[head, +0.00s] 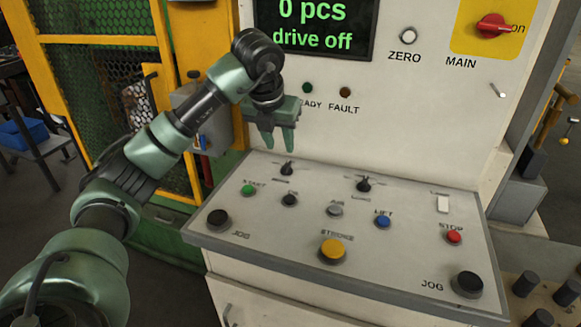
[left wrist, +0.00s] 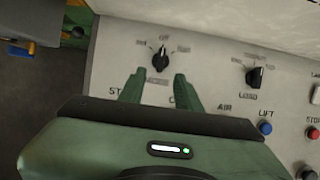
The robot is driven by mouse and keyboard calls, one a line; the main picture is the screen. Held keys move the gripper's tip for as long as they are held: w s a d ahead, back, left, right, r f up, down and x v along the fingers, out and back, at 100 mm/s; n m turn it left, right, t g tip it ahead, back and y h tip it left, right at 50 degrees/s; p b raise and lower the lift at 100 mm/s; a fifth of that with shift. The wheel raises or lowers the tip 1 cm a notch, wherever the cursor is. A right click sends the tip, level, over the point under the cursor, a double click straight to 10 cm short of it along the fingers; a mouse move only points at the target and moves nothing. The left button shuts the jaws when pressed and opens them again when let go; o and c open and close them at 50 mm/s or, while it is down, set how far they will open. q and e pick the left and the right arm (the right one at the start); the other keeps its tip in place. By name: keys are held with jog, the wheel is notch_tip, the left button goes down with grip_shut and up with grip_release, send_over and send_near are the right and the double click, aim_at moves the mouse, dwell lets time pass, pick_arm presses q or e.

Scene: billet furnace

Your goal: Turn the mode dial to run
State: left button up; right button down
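My left gripper (head: 279,148) is open and empty, pointing down just above the back left of the sloped control panel. A black knob (head: 287,169) stands on the panel just under and beyond its fingertips. In the left wrist view this knob (left wrist: 160,60) lies ahead of the gap between the two fingertips (left wrist: 157,82), apart from both. Its pointer is turned roughly straight up, among small labels too blurred to read surely. The label beneath it is blurred, so I cannot confirm it says mode. A second black knob (head: 363,184), labelled LOAD in the wrist view, stands to its right.
The control panel (head: 300,215) also carries a green start button (head: 248,190), yellow stroke button (head: 333,250), blue lift button (head: 383,221) and red stop button (head: 454,236). The display (head: 315,28) reads "0 pcs drive off". A red main switch (head: 492,26) sits upper right.

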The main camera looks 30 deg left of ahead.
aim_at(286, 165)
pick_arm(q)
jog(key=x, duration=0.8)
jog(key=shift+w+f+p, duration=0.15)
jog(key=shift+p, duration=0.25)
grip_shut()
